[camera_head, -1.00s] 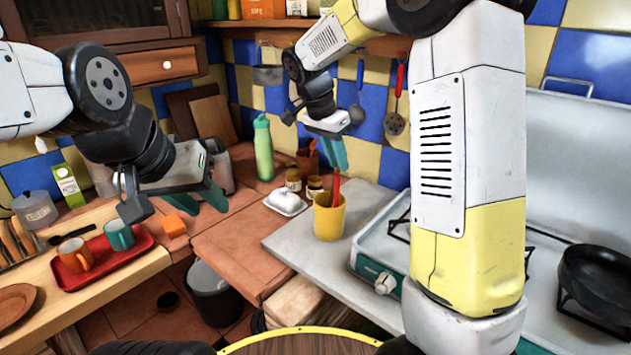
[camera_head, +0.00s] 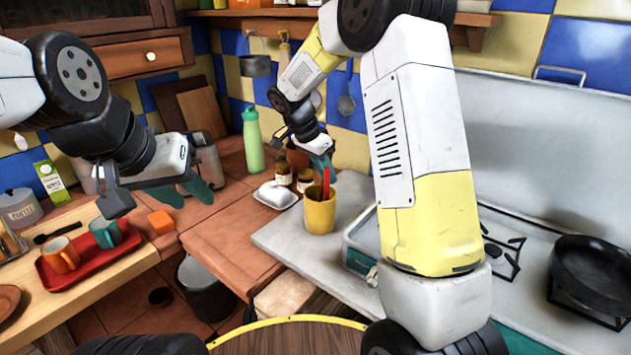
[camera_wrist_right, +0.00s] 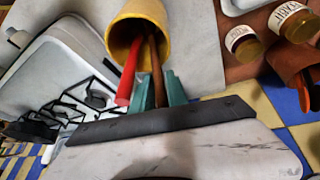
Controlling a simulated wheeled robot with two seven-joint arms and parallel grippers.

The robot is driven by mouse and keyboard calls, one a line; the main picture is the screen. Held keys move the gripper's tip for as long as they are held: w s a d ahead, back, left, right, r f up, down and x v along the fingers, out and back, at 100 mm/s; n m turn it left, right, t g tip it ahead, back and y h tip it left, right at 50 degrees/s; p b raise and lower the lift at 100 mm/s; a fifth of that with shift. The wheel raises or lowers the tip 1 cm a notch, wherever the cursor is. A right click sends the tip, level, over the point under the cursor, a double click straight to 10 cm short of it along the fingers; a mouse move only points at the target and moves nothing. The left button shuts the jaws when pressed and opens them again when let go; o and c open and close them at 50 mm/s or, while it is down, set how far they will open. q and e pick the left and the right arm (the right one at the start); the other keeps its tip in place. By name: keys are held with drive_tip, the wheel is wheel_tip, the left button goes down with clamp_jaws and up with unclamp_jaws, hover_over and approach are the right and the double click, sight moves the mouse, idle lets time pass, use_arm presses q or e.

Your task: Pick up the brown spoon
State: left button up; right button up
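The brown spoon (camera_wrist_right: 156,72) shows in the right wrist view as a dark brown handle standing in a yellow cup (camera_wrist_right: 161,15), beside a red handle (camera_wrist_right: 128,72). In the head view the yellow cup (camera_head: 319,213) stands on the grey counter with the red handle (camera_head: 326,184); I cannot make out the brown spoon there. My right gripper (camera_head: 325,163) is just above the cup. In the wrist view its teal fingers (camera_wrist_right: 158,90) are apart, with the brown handle seen between them; contact is unclear. My left gripper (camera_head: 186,193) is open and empty above the left counter.
A white dish (camera_head: 276,194) and small jars (camera_head: 284,173) stand behind the cup, near a brown pot (camera_wrist_right: 292,52). A green bottle (camera_head: 252,140) is further back. A stove with a black pan (camera_head: 597,270) is at right. A red tray (camera_head: 85,272) with cups is at left.

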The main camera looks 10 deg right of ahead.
clamp_jaws()
drive_tip(key=shift+r, duration=0.15)
